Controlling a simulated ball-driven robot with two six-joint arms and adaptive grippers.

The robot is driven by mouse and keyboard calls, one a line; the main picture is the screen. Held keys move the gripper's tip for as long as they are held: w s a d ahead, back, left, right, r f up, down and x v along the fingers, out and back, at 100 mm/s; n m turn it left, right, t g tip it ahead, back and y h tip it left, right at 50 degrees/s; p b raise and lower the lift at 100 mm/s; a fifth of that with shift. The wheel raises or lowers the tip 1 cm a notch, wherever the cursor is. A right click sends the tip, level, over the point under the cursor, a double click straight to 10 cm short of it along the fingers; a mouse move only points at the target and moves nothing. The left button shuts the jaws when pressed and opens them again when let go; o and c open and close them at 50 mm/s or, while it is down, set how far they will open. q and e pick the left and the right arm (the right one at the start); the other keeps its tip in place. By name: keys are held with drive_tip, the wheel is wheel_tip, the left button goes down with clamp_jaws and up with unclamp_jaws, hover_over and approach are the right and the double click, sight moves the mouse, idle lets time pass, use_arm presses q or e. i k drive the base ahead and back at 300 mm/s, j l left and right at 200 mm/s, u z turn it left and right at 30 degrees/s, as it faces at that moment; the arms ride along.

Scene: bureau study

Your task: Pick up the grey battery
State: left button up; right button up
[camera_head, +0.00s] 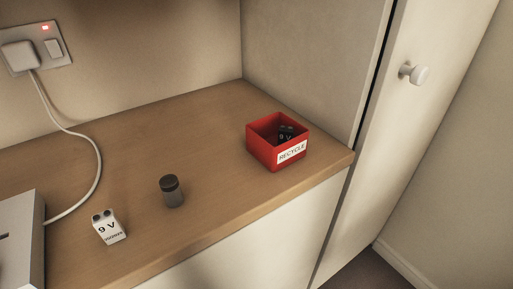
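The grey battery (173,196) is a short cylinder with a darker top. It stands upright on the wooden counter (215,130), near the middle of its front part. A white 9 V battery (109,227) stands to its left and nearer the front edge. Neither of my grippers shows in the head view.
A red box labelled RECYCLE (262,152) stands at the right end of the counter with a dark 9 V battery (286,134) inside. A white device (22,240) and its cable (98,165) are at the left. The counter around the grey battery is clear.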

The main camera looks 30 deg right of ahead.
sight(170, 187)
drive_tip(key=k+j, duration=0.15)
drive_tip(key=j, duration=0.25)
drive_tip(key=k+j, duration=0.15)
drive_tip(key=j, duration=0.2)
drive_tip(key=k+j, duration=0.15)
drive_tip(key=j, duration=0.25)
drive_tip(key=k+j, duration=0.15)
drive_tip(key=j, duration=0.25)
